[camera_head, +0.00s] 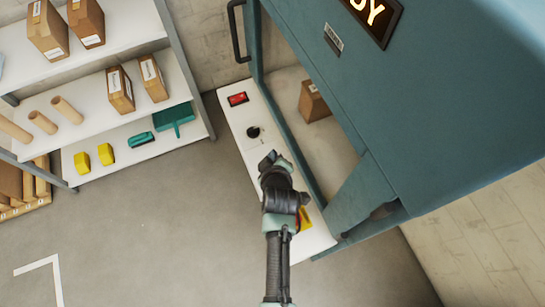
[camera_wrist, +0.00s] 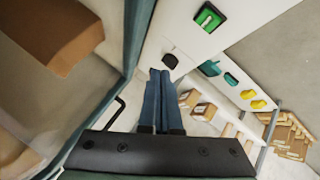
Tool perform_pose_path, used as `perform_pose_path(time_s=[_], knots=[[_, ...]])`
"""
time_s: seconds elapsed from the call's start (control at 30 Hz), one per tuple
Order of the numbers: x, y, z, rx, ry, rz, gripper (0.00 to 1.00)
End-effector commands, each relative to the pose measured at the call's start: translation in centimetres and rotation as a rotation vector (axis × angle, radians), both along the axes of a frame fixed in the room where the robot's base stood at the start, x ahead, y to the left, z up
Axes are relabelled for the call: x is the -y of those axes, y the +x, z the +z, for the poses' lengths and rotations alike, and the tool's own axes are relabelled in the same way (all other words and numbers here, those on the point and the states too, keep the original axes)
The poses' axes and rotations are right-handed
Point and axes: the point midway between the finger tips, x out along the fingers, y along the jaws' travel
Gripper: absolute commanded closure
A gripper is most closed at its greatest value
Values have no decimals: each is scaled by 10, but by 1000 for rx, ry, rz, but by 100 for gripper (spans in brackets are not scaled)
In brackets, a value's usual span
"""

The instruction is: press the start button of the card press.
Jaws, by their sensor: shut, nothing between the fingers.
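The card press (camera_head: 335,90) is a large teal machine with a white ledge (camera_head: 233,125) along its open front. A green rectangular button (camera_wrist: 209,17) with a pale mark sits in a black frame on the ledge in the wrist view. It does not show in the head view, where my arm covers part of the ledge. A black knob (camera_head: 253,132) also shows in the wrist view (camera_wrist: 170,61), just beyond my fingertips. A red rectangular switch (camera_head: 237,99) sits farther along. My gripper (camera_head: 272,158) is shut and empty over the ledge; it also shows in the wrist view (camera_wrist: 160,73).
A cardboard box (camera_head: 314,101) sits inside the press opening. A black handle (camera_head: 238,32) stands out at the far end. A yellow item (camera_head: 305,217) lies partly hidden beside my arm. Shelves (camera_head: 130,155) with boxes and tools stand at left. The grey floor between is clear.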

Motion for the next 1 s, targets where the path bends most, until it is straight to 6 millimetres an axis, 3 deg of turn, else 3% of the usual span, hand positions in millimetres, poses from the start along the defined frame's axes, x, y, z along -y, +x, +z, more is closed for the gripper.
perform_pose_path(time_s=[0.2,0.63,1.0], knots=[[0,-10,0,-28,-11,11,100],[1,-10,-4,-28,-10,10,100],[0,-10,-42,-28,-10,10,100]])
